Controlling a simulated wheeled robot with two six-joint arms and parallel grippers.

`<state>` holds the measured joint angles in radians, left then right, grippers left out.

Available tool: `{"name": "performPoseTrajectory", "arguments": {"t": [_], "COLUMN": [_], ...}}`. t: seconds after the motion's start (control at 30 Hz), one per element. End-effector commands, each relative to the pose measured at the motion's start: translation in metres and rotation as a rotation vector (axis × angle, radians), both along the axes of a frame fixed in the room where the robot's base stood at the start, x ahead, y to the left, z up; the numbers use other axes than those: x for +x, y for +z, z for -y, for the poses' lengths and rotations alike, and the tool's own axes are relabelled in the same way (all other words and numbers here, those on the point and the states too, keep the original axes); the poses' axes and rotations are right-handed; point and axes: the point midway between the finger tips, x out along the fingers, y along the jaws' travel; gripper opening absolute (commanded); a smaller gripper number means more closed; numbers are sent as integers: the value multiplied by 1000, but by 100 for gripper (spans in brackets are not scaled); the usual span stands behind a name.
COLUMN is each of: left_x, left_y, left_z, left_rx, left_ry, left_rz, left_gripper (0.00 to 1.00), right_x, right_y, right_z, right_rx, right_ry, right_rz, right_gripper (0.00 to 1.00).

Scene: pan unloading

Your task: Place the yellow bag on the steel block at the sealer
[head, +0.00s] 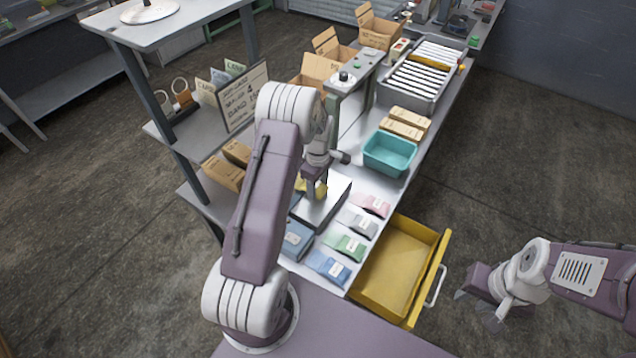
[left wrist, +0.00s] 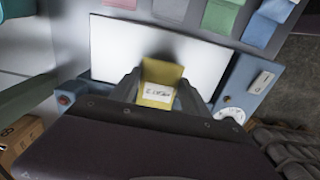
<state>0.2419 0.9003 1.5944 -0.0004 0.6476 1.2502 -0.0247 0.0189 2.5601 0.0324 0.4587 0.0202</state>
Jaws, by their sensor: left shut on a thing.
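The yellow bag (left wrist: 161,84) is upright between the fingers of my left gripper (head: 316,192), with its white label facing the left wrist camera. The left gripper is shut on it. The pale steel block (head: 323,208) lies beneath; it also shows in the left wrist view (left wrist: 112,50), with the bag over its near edge. I cannot tell whether the bag touches it. The blue sealer body (left wrist: 238,88) surrounds the block, with a white dial and a red button. My right gripper (head: 479,309) is off at the right, apart from the table, its fingers spread and empty.
Pink (head: 371,205), grey (head: 358,222), green (head: 345,246) and blue (head: 328,267) bags lie in a row right of the block. A teal bin (head: 389,168) stands behind them. An open yellow drawer (head: 431,292) juts out at the front right.

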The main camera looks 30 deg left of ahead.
Motion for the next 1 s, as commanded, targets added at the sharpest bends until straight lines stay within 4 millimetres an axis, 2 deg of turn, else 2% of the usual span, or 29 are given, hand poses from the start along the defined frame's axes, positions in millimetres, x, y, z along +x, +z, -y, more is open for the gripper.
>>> {"name": "performPoseTrajectory", "arguments": {"t": [0.53,0.57,0.6,0.63,0.9,1.0], "left_x": [0,0,0,0,0,1], "left_y": [-12,-11,-10,-10,-10,-3], "left_z": [0,0,0,0,0,0], "left_rx": [0,0,0,0,0,1], "left_ry": [0,0,1,1,0,0], "left_rz": [1,1,1,1,1,2], "left_gripper": [10,62,73,76,76,76], "right_x": [0,0,0,0,0,0], "right_y": [-9,-7,-7,-7,-7,-2], "right_z": [0,0,0,0,0,0], "right_rx": [0,0,0,0,0,0], "right_ry": [0,0,0,0,0,0], "right_rz": [0,0,0,0,0,0], "right_gripper": [33,33,33,33,33,33]}}
